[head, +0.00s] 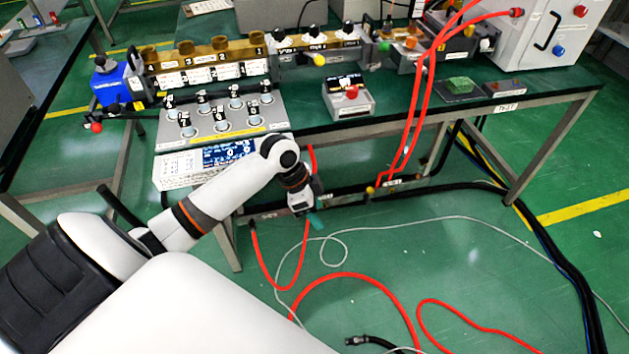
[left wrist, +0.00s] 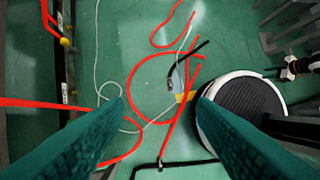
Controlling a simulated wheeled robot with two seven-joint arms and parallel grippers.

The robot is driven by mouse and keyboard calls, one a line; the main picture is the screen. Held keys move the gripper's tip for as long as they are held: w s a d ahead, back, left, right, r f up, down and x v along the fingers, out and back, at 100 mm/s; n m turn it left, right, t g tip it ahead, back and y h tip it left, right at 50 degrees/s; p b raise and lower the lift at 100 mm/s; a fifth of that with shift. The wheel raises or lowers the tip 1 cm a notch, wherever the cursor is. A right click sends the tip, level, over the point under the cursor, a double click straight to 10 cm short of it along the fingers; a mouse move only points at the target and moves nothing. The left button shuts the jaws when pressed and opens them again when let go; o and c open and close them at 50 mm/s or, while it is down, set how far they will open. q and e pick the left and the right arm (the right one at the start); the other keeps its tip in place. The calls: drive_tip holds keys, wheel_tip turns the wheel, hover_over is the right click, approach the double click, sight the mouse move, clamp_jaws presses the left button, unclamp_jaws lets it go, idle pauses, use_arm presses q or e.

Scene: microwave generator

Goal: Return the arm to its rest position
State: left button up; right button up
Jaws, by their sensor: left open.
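My left arm (head: 215,198) reaches in from the left of the head view, in front of the workbench. Its left gripper (head: 312,221) points down beside the bench's front edge, small and partly hidden by the wrist. In the left wrist view the two teal fingers of this gripper (left wrist: 162,104) stand wide apart with nothing between them but floor behind.
The green-topped workbench (head: 420,108) carries a panel of numbered knobs (head: 218,118), a grey box with a red button (head: 348,98) and a white cabinet (head: 540,40). Red hoses (head: 365,283) and a thin grey cable (head: 440,219) lie on the green floor. A lower rail runs under the bench.

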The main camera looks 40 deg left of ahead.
idle(0.5)
use_arm(q)
drive_tip(key=s+a+f+n+y+p, duration=0.2)
drive_tip(key=s+f+n, duration=0.3)
drive_tip(key=f, duration=0.8)
drive_tip(key=s+a+f+n+y+p, duration=0.15)
drive_tip(key=s+f, duration=0.45)
drive_tip(key=f, duration=0.7)
drive_tip(key=s+d+f, duration=0.2)
drive_tip(key=s+f, duration=0.1)
drive_tip(key=s, duration=0.5)
drive_tip(key=s+d+f+p, duration=0.1)
drive_tip(key=s+d+f, duration=0.2)
drive_tip(key=s, duration=0.6)
drive_tip(key=s+d+f+n+p, duration=0.1)
drive_tip(key=s+d+f, duration=0.2)
drive_tip(key=s, duration=0.5)
drive_tip(key=shift+s+f+g, duration=0.35)
drive_tip(key=shift+f+g, duration=0.05)
drive_tip(key=shift+f, duration=0.25)
drive_tip(key=shift+y, duration=0.25)
drive_tip(key=shift+c, duration=0.5)
